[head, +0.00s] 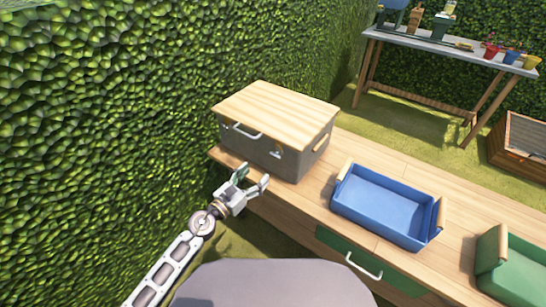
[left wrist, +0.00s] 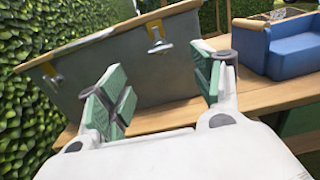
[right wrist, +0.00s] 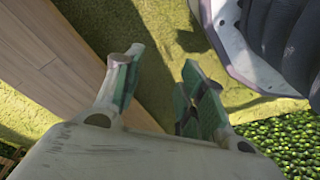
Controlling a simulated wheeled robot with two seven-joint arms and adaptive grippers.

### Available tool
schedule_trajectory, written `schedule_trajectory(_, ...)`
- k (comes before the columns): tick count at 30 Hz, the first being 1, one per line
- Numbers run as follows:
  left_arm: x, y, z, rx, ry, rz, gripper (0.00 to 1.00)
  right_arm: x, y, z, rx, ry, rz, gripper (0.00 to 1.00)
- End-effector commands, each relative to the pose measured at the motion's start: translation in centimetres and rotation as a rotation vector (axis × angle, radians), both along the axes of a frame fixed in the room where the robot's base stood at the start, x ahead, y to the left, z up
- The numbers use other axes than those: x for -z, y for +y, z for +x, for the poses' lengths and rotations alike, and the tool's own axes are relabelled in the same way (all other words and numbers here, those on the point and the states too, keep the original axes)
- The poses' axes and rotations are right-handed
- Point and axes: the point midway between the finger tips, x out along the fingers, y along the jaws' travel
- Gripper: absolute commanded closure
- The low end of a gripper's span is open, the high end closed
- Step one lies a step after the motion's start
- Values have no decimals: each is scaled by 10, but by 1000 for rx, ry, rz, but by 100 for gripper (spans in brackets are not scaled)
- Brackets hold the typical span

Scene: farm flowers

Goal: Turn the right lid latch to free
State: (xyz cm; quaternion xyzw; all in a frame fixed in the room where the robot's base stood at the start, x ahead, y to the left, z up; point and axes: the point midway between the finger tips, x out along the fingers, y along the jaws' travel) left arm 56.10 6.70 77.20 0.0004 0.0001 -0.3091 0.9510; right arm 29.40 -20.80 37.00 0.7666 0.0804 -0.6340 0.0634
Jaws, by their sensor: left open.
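A grey box (head: 262,152) with a wooden lid (head: 277,107) stands on the far left end of the wooden bench. The lid lies closed on it. The right lid latch (head: 277,153), a small metal piece with an orange-yellow plate, is on the box's front; it also shows in the left wrist view (left wrist: 157,40). The left latch (left wrist: 51,73) is on the same face. My left gripper (head: 253,178) is open and empty in front of the box, below the latches and touching neither. My right gripper (right wrist: 160,72) is open and empty beside the bench, over grass, outside the head view.
A blue crate (head: 344,201) stands right of the box on the bench (head: 300,207), with a green crate (head: 484,258) farther right. A hedge (head: 100,110) closes the left side. A table with pots (head: 455,48) stands at the back.

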Motion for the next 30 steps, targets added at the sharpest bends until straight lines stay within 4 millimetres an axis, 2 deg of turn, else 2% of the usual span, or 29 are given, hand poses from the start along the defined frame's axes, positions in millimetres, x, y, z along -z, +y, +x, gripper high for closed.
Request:
schedule_trajectory(12, -1, -24, 34, 0, 0, -3, 34, 21, -7, -9, 3, -4, -8, 60)
schedule_trajectory(20, -1, -40, 55, -1, 0, -3, 34, 21, -10, -1, 3, -18, -10, 60)
schedule_trajectory(30, 0, -59, 81, 0, 0, -2, 34, 22, -10, -6, 2, -5, -12, 60)
